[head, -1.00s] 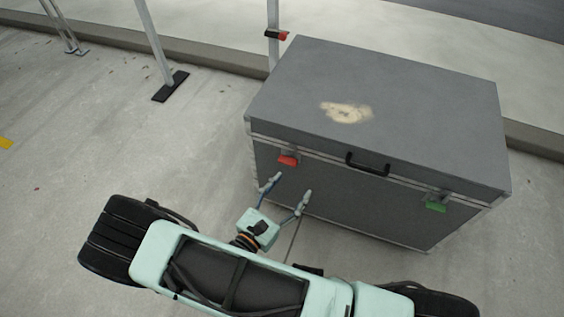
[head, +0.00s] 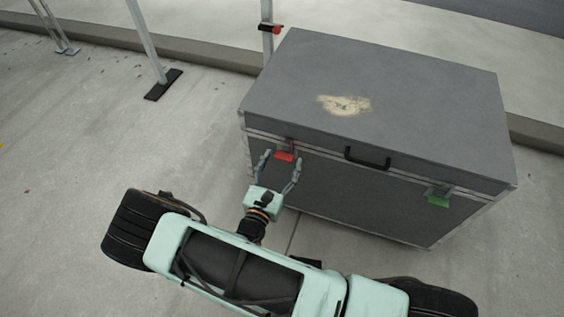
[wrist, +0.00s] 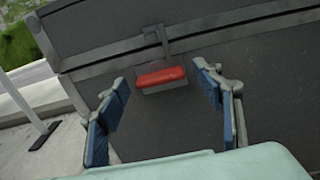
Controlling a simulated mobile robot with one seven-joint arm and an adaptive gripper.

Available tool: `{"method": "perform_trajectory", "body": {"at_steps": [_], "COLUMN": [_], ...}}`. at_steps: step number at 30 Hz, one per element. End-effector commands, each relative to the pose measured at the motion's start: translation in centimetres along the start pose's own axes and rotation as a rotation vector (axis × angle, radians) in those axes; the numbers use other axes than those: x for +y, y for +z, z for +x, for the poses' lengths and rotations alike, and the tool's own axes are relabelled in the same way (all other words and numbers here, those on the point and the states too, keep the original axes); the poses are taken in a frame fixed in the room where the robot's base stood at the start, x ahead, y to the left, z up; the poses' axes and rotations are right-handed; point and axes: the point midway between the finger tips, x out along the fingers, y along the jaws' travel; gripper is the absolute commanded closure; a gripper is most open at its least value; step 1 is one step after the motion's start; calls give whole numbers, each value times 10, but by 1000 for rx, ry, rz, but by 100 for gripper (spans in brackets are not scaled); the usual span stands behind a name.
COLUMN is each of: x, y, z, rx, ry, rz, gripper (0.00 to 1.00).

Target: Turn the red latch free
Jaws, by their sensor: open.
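The red latch (head: 285,156) is on the front of a grey case, near its left end, just under the lid seam. In the wrist view the red latch (wrist: 161,77) shows as a red bar on a metal plate, with a grey metal piece above it reaching the lid. My gripper (head: 279,164) is open, with one finger on each side of the latch in the head view. In the wrist view the fingers (wrist: 162,98) stand wide apart, with the latch between and slightly beyond them. I see no contact with it.
The grey case (head: 400,92) stands on the concrete floor. A black handle (head: 367,160) and a green latch (head: 438,200) are on its front, to the right. A metal post (head: 267,40) with a red and black clamp stands behind it.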

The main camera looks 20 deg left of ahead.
Motion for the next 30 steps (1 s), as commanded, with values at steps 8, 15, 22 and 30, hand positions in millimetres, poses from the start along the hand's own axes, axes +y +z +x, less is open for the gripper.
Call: {"method": "perform_trajectory", "body": {"at_steps": [8, 15, 22, 30], "x": [0, 0, 0, 0], "y": [0, 0, 0, 1], "z": [4, 4, 4, 4], "rx": [0, 0, 0, 1], "ry": [1, 0, 0, 0], "rz": [0, 0, -1, 35], "gripper": [39, 59, 81, 81]}}
